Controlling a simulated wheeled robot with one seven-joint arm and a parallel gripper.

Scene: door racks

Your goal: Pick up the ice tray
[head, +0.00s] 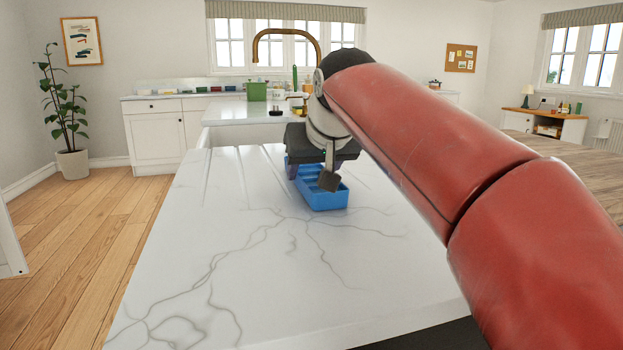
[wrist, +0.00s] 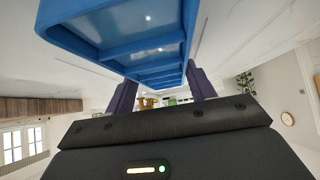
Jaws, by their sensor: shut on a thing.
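The ice tray (head: 322,195) is a blue, rectangular tray with compartments, on or just above the white marbled counter in the head view. I cannot tell from this view whether it touches the counter. My gripper (head: 318,180) is above and around its far part, partly hiding it. In the wrist view the ice tray (wrist: 120,35) fills the upper middle, with its dividers showing. The dark fingers of my gripper (wrist: 157,90) stand on either side of its narrow body, shut on it.
The marbled counter (head: 230,240) is clear in front and to the left of the tray. Grooves run along its far left part. Beyond are a brass tap (head: 285,33), a green box (head: 256,91) and white cabinets (head: 155,135). A wooden table (head: 575,170) stands at right.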

